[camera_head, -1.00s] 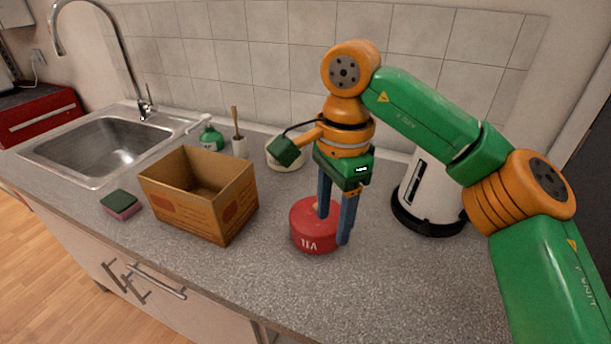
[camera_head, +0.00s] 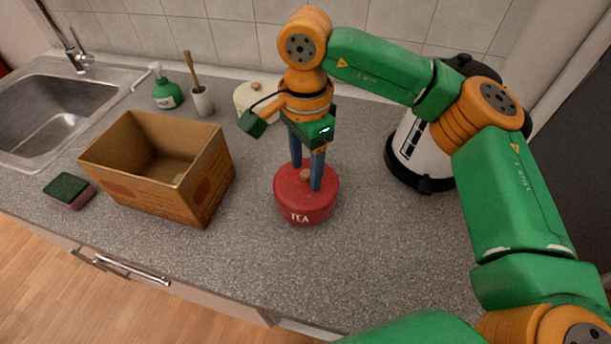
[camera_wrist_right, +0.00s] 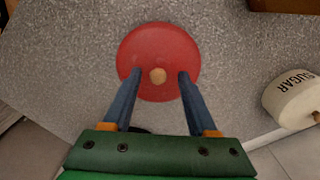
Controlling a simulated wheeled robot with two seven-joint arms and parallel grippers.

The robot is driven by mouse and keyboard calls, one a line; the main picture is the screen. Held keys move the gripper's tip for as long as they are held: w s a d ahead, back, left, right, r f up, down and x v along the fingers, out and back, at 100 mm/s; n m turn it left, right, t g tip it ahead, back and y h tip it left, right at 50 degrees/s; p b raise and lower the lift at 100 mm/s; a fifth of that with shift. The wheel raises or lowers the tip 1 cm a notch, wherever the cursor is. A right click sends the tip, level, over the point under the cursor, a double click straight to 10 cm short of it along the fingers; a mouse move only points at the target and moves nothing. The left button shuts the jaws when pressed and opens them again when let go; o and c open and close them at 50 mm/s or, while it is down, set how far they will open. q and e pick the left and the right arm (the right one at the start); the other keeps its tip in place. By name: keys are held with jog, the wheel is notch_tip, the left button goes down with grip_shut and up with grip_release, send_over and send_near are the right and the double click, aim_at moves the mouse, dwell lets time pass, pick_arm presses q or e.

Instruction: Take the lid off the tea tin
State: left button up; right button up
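The red tea tin (camera_head: 306,211) stands upright on the counter in the middle of the head view, its label facing me. Its red lid (camera_head: 287,182) is on top and has a small wooden knob (camera_head: 306,175). My right gripper (camera_head: 306,176) is above the lid, pointing down, with one blue finger on each side of the knob. In the right wrist view the fingers are apart, with gaps between them and the knob (camera_wrist_right: 158,76), over the round red lid (camera_wrist_right: 158,45). The left gripper is not in view.
An open cardboard box (camera_head: 190,197) stands left of the tin, with a sponge (camera_head: 69,190) beyond it. A white kettle (camera_head: 416,150) is at the right. A sugar pot (camera_head: 257,97), soap bottle (camera_head: 167,93) and brush holder (camera_head: 202,101) stand behind. The counter in front is clear.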

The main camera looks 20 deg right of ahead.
jog(key=shift+s+r, duration=0.1)
jog(key=shift+s, duration=0.15)
grip_shut()
jog(key=shift+w, duration=0.1)
jog(key=shift+r, duration=0.1)
